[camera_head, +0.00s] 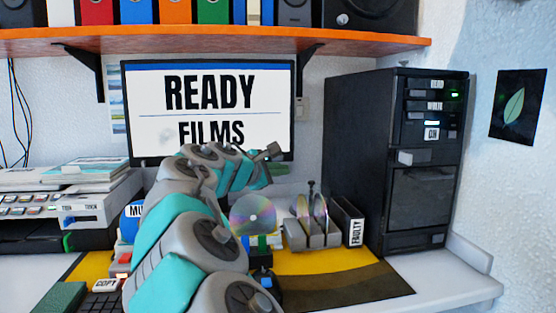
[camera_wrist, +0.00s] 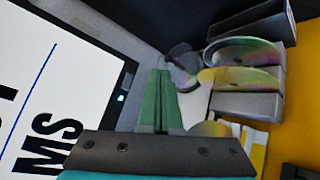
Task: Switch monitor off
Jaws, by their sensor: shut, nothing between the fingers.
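The monitor (camera_head: 150,95) stands against the wall under the shelf. Its screen is lit and reads "READY FILMS". In the wrist view the monitor (camera_wrist: 70,40) fills the left side, turned on its side, with a small blue light (camera_wrist: 122,97) on its dark bezel. My gripper (camera_head: 275,150) is in front of the monitor's lower right corner in the head view. In the wrist view its green fingers (camera_wrist: 160,73) are together and empty, beside the bezel and apart from the light in the picture. I cannot tell whether they touch the monitor. My arm hides part of the lower screen edge.
A disc (camera_head: 253,214) stands below my gripper. Right of it are a rack (camera_head: 296,240) with discs and a black bin (camera_head: 354,232) marked "FAULTY". A tall black tower (camera_head: 350,150) stands at the right. An orange shelf (camera_head: 200,40) runs above the monitor.

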